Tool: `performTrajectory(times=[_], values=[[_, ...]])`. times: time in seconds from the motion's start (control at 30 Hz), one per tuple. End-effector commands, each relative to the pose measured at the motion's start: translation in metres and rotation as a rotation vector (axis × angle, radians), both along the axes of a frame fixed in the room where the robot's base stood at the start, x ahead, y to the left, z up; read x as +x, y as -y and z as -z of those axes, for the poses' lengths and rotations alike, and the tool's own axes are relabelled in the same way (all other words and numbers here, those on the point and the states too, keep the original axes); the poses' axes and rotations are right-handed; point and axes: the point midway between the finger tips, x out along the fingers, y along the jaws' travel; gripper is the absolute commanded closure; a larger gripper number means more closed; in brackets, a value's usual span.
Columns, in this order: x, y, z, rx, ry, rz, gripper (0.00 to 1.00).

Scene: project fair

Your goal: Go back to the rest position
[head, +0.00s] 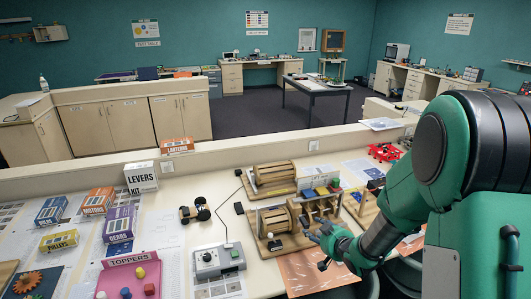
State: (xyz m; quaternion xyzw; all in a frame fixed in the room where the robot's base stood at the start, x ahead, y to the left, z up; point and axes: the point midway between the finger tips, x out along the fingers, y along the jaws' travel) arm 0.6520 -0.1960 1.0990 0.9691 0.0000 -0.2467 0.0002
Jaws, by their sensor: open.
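My gripper (316,232) shows at the lower right of the middle in the head view, at the end of my green and dark arm. It is small in the picture and its fingers are open. Nothing can be made out between them. It appears close to the front wooden drum machine (282,222) on the bench; I cannot tell whether it touches it. The arm reaches in from the right and hides part of the bench behind it.
The bench (185,264) holds a grey control box (218,262), a small wheeled cart (195,211), a second drum machine (272,178), a pink TOPPERS tray (130,275) and boxes including LEVERS (141,177). A low ledge (70,177) runs behind. Open floor (250,112) lies beyond.

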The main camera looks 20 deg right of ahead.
Motion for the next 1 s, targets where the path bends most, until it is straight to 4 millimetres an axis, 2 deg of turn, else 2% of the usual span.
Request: performTrajectory(times=[0.27, 0.37, 0.57, 0.77, 1.0], values=[[0.000, -0.001, -0.011, -0.022, -0.014, 0.011, 0.53], [-0.001, -0.003, -0.025, -0.047, -0.033, 0.025, 0.53], [-0.014, -0.012, -0.067, -0.104, -0.098, 0.072, 0.53], [-0.047, -0.032, -0.113, -0.139, -0.182, 0.122, 0.53], [-0.106, -0.069, -0.159, -0.134, -0.287, 0.152, 0.53]])
